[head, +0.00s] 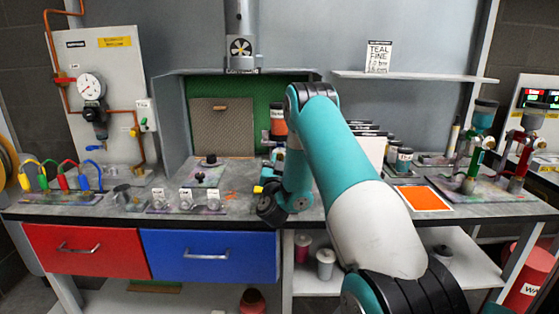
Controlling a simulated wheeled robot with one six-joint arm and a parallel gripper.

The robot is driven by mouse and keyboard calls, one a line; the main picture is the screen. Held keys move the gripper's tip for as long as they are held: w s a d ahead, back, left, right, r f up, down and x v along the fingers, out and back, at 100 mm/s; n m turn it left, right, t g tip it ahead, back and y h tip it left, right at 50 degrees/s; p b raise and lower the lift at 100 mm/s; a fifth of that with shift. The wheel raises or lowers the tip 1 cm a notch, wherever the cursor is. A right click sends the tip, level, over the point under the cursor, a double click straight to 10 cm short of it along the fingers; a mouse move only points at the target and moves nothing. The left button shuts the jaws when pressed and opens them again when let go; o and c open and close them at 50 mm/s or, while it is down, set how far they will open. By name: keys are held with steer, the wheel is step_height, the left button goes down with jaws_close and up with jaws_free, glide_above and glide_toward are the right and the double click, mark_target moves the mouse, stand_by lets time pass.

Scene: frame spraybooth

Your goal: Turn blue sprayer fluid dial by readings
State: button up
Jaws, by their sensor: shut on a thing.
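My gripper (263,184) is at the end of my teal arm, low over the bench at the middle, mostly hidden by my wrist. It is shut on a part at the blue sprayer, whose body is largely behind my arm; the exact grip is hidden. A labelled orange-red cup (278,124) shows above that spot. A small yellow piece (258,189) shows beside my gripper. A round pressure gauge (90,86) is on the left panel; its needle is too small to read. A card (379,56) on the shelf reads TEAL FINE, with two smaller lines.
A green sprayer (478,140) and a red sprayer (525,150) stand at the right. A box with red and green displays (540,98) is behind them. An orange panel (423,198) lies on the bench. Coloured hose couplings (60,180) and small gauges (185,198) are at the left.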

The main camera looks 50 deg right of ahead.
steer(key=shift+r, duration=0.1)
stand_by(0.3)
steer(key=o, duration=0.9)
